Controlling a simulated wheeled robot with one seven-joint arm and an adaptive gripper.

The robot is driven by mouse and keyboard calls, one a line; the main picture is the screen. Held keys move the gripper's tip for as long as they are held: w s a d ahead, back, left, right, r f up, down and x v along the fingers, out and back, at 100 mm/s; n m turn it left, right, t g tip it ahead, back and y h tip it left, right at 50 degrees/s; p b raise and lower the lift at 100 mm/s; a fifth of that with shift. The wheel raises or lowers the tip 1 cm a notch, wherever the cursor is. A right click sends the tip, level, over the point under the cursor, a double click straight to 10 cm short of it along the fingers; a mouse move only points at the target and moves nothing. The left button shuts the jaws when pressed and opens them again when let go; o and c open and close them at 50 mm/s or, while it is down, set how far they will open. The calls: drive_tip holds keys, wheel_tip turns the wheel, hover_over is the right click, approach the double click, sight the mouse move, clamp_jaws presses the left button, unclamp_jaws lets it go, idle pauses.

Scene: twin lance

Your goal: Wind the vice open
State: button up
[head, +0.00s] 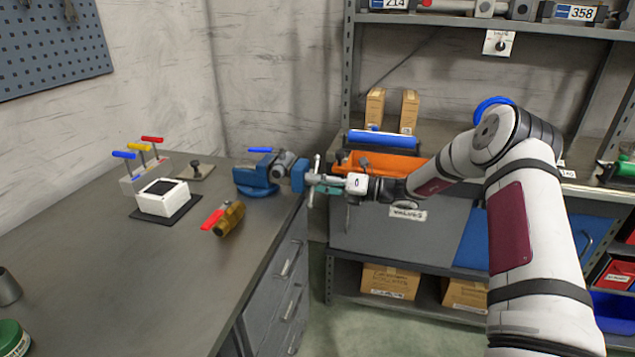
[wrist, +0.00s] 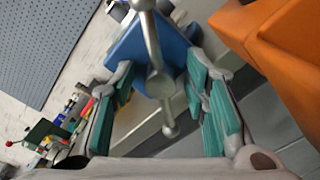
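The blue vice (head: 257,178) sits at the right edge of the workbench, its jaw end and screw pointing toward my gripper. Its grey handle bar (head: 314,178) stands steeply tilted at the end of the screw. My gripper (head: 322,186) faces the screw end, its fingertips close to the bar. In the wrist view, the teal-padded fingers of my gripper (wrist: 160,75) are spread, one on each side of the bar (wrist: 153,45) and its hub, with the blue vice body (wrist: 178,48) behind. Gaps show between bar and pads, so I see no grip.
The workbench (head: 165,260) carries a brass valve with a red lever (head: 231,218), a white box (head: 162,198) and several coloured-handled levers (head: 146,162). An orange bin (head: 375,163) stands on the shelf just behind my gripper. Drawers (head: 284,280) lie below the bench edge.

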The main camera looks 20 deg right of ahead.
drive_tip(key=v, duration=1.2)
drive_tip(key=shift+c, duration=0.2)
